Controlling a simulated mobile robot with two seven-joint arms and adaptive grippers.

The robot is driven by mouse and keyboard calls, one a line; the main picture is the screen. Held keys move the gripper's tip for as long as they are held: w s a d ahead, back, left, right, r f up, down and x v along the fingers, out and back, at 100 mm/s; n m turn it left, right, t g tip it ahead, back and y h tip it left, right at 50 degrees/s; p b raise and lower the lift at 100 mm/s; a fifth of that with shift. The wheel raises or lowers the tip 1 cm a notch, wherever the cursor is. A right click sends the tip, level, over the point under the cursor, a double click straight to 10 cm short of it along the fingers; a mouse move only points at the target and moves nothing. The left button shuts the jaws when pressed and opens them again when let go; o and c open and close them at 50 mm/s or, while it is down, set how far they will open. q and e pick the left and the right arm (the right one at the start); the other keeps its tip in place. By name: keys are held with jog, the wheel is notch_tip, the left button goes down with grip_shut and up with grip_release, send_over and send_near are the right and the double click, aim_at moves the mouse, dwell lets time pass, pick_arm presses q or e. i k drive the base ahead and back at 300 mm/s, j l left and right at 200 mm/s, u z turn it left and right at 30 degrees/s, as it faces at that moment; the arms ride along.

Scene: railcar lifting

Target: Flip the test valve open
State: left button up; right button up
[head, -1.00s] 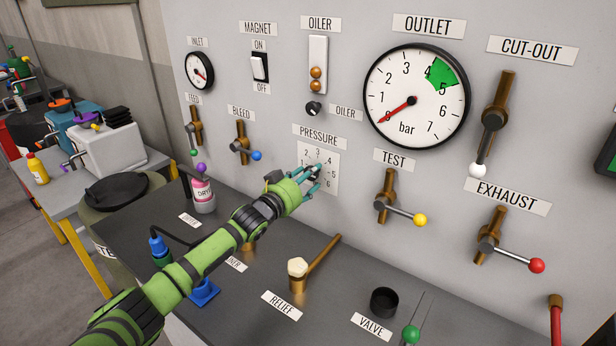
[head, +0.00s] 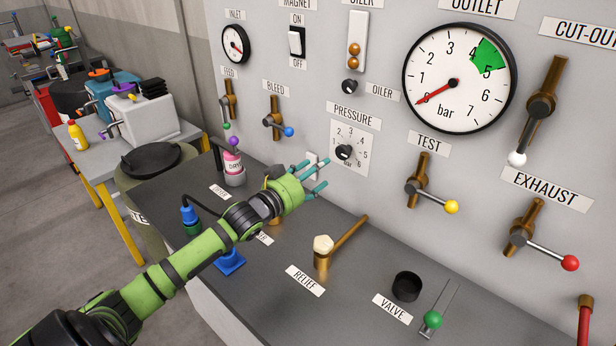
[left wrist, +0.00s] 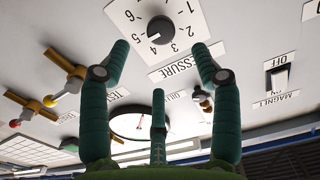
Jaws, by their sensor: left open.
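The test valve (head: 418,190) is a brass valve on the grey panel under the TEST label, right of the pressure dial. Its lever points right and slightly down to a yellow knob (head: 452,207). In the left wrist view the yellow knob (left wrist: 49,101) shows at the left. My left gripper (head: 312,178) is open and empty, its teal fingers just below the pressure dial (head: 344,152) and left of the test valve. In the left wrist view the open fingers (left wrist: 160,75) frame the dial and the outlet gauge. My right gripper is not in view.
The exhaust valve (head: 524,240) with a red knob is right of and below the test valve. The cut-out lever (head: 538,105) hangs with a white knob.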

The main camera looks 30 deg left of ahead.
aim_at(412, 187)
jog(key=k+j, duration=0.1)
jog(key=k, duration=0.4)
jog(key=k+j, duration=0.1)
jog(key=k, duration=0.4)
